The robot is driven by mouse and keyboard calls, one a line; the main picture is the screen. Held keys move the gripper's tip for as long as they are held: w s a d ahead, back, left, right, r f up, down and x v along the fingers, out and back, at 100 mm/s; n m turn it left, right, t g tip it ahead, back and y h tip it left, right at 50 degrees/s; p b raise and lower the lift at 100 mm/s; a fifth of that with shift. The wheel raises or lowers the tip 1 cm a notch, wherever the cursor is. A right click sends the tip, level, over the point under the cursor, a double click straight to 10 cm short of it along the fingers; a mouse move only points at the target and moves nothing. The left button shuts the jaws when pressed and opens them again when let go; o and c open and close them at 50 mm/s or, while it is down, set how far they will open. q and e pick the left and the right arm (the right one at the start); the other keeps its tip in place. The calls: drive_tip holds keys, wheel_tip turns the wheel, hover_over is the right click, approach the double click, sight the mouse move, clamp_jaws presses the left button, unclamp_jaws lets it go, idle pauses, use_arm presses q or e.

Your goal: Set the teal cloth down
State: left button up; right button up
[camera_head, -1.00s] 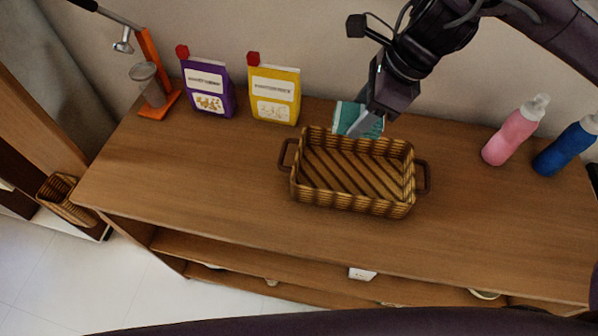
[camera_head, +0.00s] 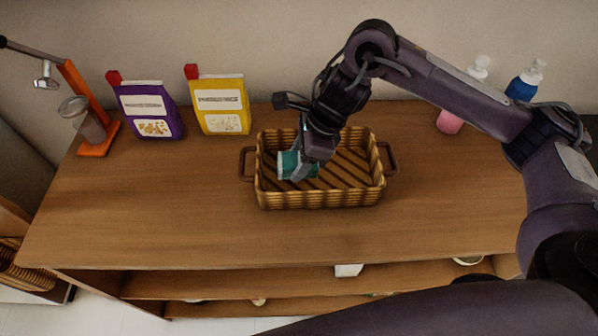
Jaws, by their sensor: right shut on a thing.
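The teal cloth (camera_head: 287,164) is in the left part of the wicker basket (camera_head: 322,200), within its walls. It shows teal with a pale edge. My right gripper (camera_head: 301,172) reaches down into the basket from above and is shut on the cloth. Part of the cloth is hidden behind the fingers. I cannot tell whether the cloth touches the basket floor. My left gripper is not in view.
The basket stands on a wooden cabinet top (camera_head: 180,215). A purple bag (camera_head: 148,110), a yellow bag (camera_head: 221,105) and an orange stand (camera_head: 92,125) are at the back left. A pink bottle (camera_head: 450,122) and a blue bottle (camera_head: 524,82) stand at the back right, partly behind my arm.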

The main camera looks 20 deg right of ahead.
wheel_tip(320, 180, down, 4)
drive_tip(key=shift+r+b, duration=0.1)
drive_tip(key=shift+b, duration=0.25)
drive_tip(key=shift+f, duration=0.35)
drive_tip(key=shift+f+b, duration=0.2)
drive_tip(key=shift+b, duration=0.1)
drive_tip(key=o, duration=1)
drive_tip(key=shift+r, duration=0.1)
drive_tip(key=shift+c, duration=0.2)
